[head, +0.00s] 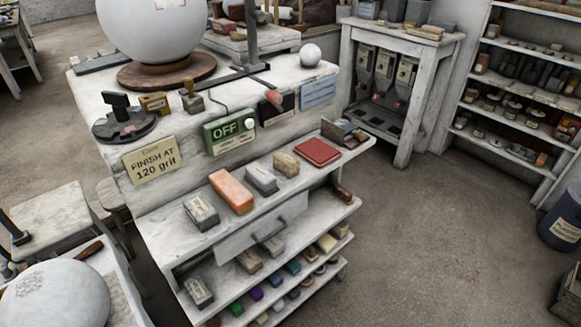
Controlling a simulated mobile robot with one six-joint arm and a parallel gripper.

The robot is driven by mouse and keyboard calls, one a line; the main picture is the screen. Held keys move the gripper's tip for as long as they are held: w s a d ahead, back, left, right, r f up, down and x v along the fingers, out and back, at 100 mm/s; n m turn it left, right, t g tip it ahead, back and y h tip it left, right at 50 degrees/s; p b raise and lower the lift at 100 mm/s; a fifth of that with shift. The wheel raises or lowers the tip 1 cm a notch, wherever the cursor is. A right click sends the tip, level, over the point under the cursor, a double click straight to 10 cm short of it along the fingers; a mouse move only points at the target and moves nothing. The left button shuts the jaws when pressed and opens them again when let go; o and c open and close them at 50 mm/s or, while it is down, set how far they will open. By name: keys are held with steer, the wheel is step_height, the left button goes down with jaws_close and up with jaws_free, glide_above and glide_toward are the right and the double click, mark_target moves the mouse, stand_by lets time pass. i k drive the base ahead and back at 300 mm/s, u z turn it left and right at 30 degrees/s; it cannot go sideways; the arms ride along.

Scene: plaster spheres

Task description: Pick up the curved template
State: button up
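I cannot make out a clearly curved template in the head view. A dark flat piece with a rounded edge and an upright black block (124,122) lies at the left front corner of the white workbench top (180,105); I cannot tell whether it is the template. A flat dark strip (103,62) lies at the bench's back left edge. A large white plaster sphere (165,25) stands on a round wooden base (166,72) on the bench. My gripper is not in view.
The bench front has an OFF box (230,130), a sign (150,158), and a shelf with several blocks (231,191) and a red pad (317,152). Another sphere (55,295) is at lower left. A shelving unit (525,90) stands right. The floor (430,240) right of the bench is clear.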

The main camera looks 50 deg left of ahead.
mark_target(286, 162)
steer(key=z, duration=0.05)
steer(key=k, duration=1)
steer(key=u, duration=2.45)
steer(key=i, duration=0.55)
